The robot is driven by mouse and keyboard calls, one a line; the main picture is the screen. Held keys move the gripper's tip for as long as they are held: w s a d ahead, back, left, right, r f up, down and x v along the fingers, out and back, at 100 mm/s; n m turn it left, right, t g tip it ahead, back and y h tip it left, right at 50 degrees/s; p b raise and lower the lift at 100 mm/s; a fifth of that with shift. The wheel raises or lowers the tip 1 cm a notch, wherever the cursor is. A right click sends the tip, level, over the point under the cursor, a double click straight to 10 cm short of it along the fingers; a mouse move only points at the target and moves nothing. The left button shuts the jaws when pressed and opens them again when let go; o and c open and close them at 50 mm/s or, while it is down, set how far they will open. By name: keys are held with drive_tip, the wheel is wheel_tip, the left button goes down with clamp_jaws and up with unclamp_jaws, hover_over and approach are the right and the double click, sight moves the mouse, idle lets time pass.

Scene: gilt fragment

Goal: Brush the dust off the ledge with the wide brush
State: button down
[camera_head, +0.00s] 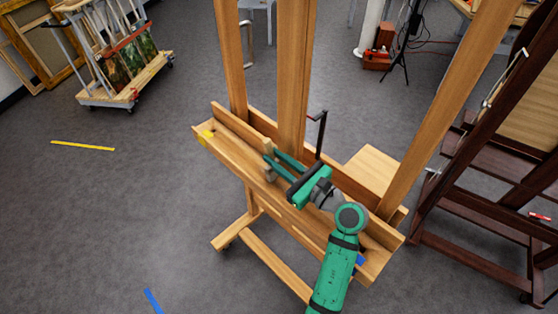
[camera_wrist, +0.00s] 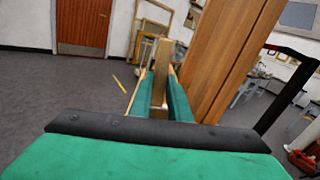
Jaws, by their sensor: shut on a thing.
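The wooden easel's ledge (camera_head: 228,153) runs from upper left to lower right in the head view. My gripper (camera_head: 270,157) is over the ledge, left of its middle, with its green fingers pointing up-left. In the wrist view the brush (camera_wrist: 160,72) stands between the fingers of my gripper (camera_wrist: 158,80). Its bristles cannot be made out, nor whether it touches the ledge. Dust is too small to tell. My arm hides part of the ledge's right half.
Easel uprights (camera_head: 292,80) rise behind the ledge, with a black crank handle (camera_head: 320,135) beside them. A yellow mark (camera_head: 208,134) and a blue mark (camera_head: 361,259) are near the ledge's ends. A dark easel (camera_head: 470,170) stands at right.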

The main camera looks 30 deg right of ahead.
drive_tip(key=shift+x, duration=3.5)
drive_tip(key=shift+s+a, duration=0.2)
drive_tip(key=shift+s, duration=1.9)
drive_tip(key=shift+s, duration=0.1)
drive_tip(key=v, duration=1.1)
drive_tip(key=shift+r, duration=0.2)
